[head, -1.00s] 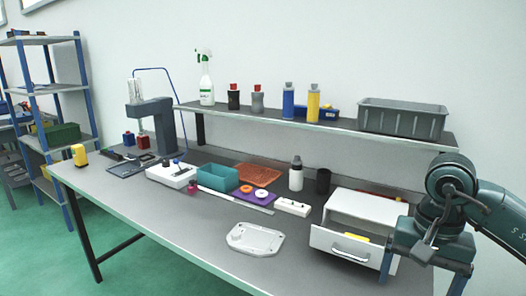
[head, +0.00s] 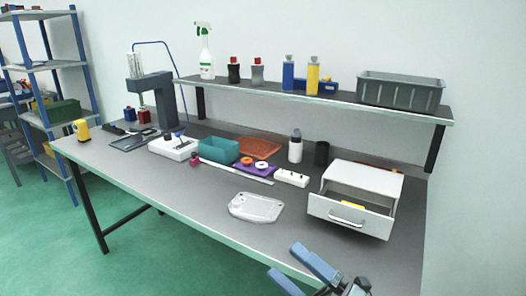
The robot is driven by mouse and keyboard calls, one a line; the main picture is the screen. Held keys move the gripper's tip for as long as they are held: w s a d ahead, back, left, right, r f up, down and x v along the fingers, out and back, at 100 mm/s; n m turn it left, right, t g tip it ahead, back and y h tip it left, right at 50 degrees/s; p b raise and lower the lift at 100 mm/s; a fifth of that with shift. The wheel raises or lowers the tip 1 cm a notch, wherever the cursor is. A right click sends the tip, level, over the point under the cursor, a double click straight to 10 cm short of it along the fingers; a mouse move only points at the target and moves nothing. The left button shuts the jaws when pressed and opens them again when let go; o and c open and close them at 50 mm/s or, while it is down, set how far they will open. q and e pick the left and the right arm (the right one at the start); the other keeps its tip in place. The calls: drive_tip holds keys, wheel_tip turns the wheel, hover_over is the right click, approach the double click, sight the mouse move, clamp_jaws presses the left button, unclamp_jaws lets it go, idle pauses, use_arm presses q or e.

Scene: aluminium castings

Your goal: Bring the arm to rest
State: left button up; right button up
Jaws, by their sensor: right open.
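My right gripper (head: 299,268) shows at the bottom of the head view, low and in front of the bench's front edge. Its two blue-grey fingers are spread apart with nothing between them. Most of the right arm is out of the picture. My left gripper is not in view. An aluminium casting (head: 256,207) lies flat on the bench (head: 205,190), apart from the gripper. A white drawer unit (head: 361,191) stands at the right end with its drawer (head: 345,219) pulled out and a yellow thing (head: 352,205) inside.
A raised shelf (head: 310,101) carries bottles and a grey crate (head: 400,93). The bench front between casting and edge is clear.

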drive_tip(key=d+f+m+t+h, duration=0.2)
drive_tip(key=d+f+m+h, duration=0.1)
drive_tip(key=f+m+h, duration=0.4)
drive_tip(key=d+f+m+t+h, duration=0.25)
drive_tip(key=f+m+h, duration=0.2)
drive_tip(key=m, duration=0.45)
drive_tip(key=s+d+f+m+g+h, duration=0.2)
drive_tip(key=s+f+m, duration=0.3)
drive_tip(key=f, duration=0.3)
drive_tip(key=s+d+f+m+g+h, duration=0.1)
drive_tip(key=s+f+m+g+h, duration=0.1)
drive_tip(key=s+f+m+g, duration=0.3)
wheel_tip(320, 180, down, 3)
drive_tip(key=shift+s+d+r+m, duration=0.15)
drive_tip(key=shift+s+d+m, duration=0.2)
drive_tip(key=shift+m, duration=0.25)
